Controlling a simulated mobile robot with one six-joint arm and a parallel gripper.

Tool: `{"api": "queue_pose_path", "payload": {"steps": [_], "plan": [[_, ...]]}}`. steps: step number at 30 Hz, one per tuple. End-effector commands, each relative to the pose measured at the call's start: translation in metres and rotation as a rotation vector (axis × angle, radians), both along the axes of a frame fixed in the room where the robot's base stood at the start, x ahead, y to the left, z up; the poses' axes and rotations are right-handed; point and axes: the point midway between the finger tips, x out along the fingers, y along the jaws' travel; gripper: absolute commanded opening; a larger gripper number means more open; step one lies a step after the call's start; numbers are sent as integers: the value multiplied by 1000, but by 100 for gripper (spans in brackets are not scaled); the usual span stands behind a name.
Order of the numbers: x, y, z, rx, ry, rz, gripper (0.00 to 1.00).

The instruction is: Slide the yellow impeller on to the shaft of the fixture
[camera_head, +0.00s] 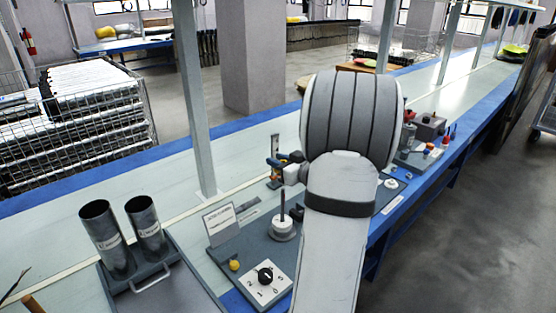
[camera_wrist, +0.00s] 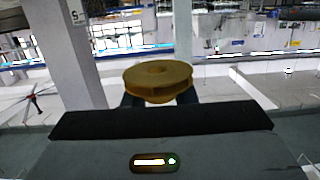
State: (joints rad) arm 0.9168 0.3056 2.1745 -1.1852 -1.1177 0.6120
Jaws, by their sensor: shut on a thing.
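The yellow impeller (camera_wrist: 158,82) is a flat round disc with a hub in its middle. In the wrist view it sits between the two dark fingers of my gripper (camera_wrist: 159,97), which is shut on it. In the head view, my arm covers much of the middle, and I cannot make out the impeller there. The fixture's shaft (camera_head: 283,204) is a thin dark upright rod on a round pale base (camera_head: 284,230), left of my arm. No impeller shows on the shaft. The gap between the impeller and the shaft cannot be judged.
A dial box (camera_head: 265,276) and a small yellow knob (camera_head: 234,264) lie in front of the shaft. A sign card (camera_head: 219,222) stands left of it. Two metal tubes (camera_head: 105,238) stand in a tray further left. A bench post (camera_head: 194,100) rises behind.

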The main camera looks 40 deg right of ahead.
Motion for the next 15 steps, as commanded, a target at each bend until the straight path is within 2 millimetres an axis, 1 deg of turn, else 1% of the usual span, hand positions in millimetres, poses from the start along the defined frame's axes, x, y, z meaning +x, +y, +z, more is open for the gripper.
{"api": "queue_pose_path", "payload": {"steps": [15], "plan": [[0,0,-47,1,0,1,3]]}}
